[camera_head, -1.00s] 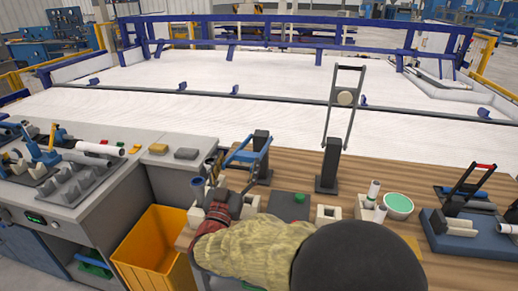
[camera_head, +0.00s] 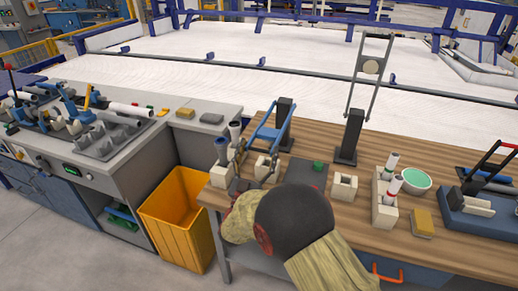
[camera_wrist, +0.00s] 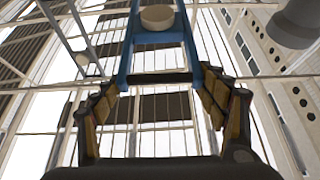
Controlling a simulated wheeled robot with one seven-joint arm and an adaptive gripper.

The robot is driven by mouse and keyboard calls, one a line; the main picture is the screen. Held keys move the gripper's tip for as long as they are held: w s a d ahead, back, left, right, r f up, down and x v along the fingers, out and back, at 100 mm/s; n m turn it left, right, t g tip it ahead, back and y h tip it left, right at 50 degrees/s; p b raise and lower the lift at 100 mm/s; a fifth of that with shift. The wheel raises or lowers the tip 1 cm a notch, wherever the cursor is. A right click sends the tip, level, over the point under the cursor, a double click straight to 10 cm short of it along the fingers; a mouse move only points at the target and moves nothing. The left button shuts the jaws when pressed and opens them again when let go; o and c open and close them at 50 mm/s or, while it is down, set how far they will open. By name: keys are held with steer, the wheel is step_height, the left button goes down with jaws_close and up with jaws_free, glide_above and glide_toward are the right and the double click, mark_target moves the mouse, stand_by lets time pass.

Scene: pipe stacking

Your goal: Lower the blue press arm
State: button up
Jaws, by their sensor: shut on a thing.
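The blue press arm (camera_head: 269,132) is a flat blue frame hinged on a black post (camera_head: 285,117) on the wooden bench. It slopes down from the post towards my gripper. My gripper (camera_head: 256,160) is at the arm's free, near end, partly hidden by my own wrist. In the wrist view, the fingers of my gripper (camera_wrist: 160,88) stand on both sides of the blue arm's end bar (camera_wrist: 160,76) and are shut on it. A round pale disc (camera_wrist: 157,17) shows on the arm. White blocks (camera_head: 222,176) stand on the bench below it.
A second press (camera_head: 355,136) with a raised grey arm stands to the right. A white hollow block (camera_head: 344,187), tubes in a holder (camera_head: 385,212), a green bowl (camera_head: 411,179) and a yellow block (camera_head: 422,222) lie right. A yellow bin (camera_head: 180,222) is left of the bench.

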step_height(320, 180, down, 2)
steer(key=shift+d+f, duration=0.1)
steer(key=shift+d, duration=0.05)
steer(key=o, duration=1.3)
steer(key=shift+c, duration=0.2)
steer(key=shift+o, duration=1.1)
steer(key=shift+r, duration=0.45)
steer(key=v, duration=1.2)
